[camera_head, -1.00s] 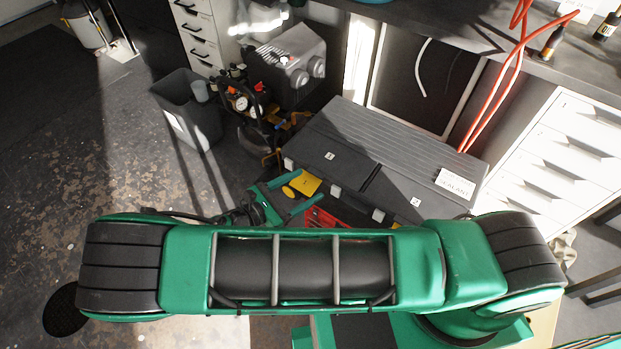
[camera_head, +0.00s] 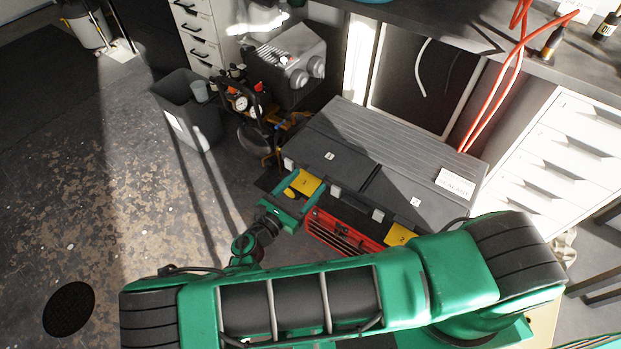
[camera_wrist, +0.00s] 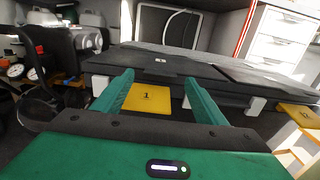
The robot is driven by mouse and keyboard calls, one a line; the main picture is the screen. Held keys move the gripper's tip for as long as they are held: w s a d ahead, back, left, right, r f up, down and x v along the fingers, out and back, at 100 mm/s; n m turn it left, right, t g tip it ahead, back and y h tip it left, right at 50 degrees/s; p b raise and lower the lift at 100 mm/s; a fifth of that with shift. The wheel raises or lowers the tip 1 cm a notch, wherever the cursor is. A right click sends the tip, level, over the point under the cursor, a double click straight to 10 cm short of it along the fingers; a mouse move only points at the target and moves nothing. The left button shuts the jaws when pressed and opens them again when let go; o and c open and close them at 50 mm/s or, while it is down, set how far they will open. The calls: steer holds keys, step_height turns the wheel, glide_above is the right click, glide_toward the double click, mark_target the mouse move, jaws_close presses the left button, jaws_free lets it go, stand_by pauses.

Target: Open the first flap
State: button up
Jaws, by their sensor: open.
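The dark grey chest has two lid flaps. The first flap (camera_head: 328,154), marked 1, lies flat and shut; it also shows in the wrist view (camera_wrist: 160,64). White tabs (camera_head: 335,190) sit along the chest's front edge. A yellow plate marked 1 (camera_wrist: 148,98) is below the first flap's front edge. My gripper (camera_head: 297,188) is open and empty at the front of the first flap. In the wrist view its green fingers (camera_wrist: 158,78) point toward the flap's edge, with the yellow plate showing between them. I cannot tell whether the fingertips touch the chest.
A red slatted thing (camera_head: 340,236) and a second yellow plate (camera_head: 400,236) are in front. A compressor (camera_head: 245,105) and grey bin (camera_head: 188,108) stand left.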

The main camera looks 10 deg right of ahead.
steer(key=shift+x, duration=1.25)
steer(key=shift+c, duration=0.6)
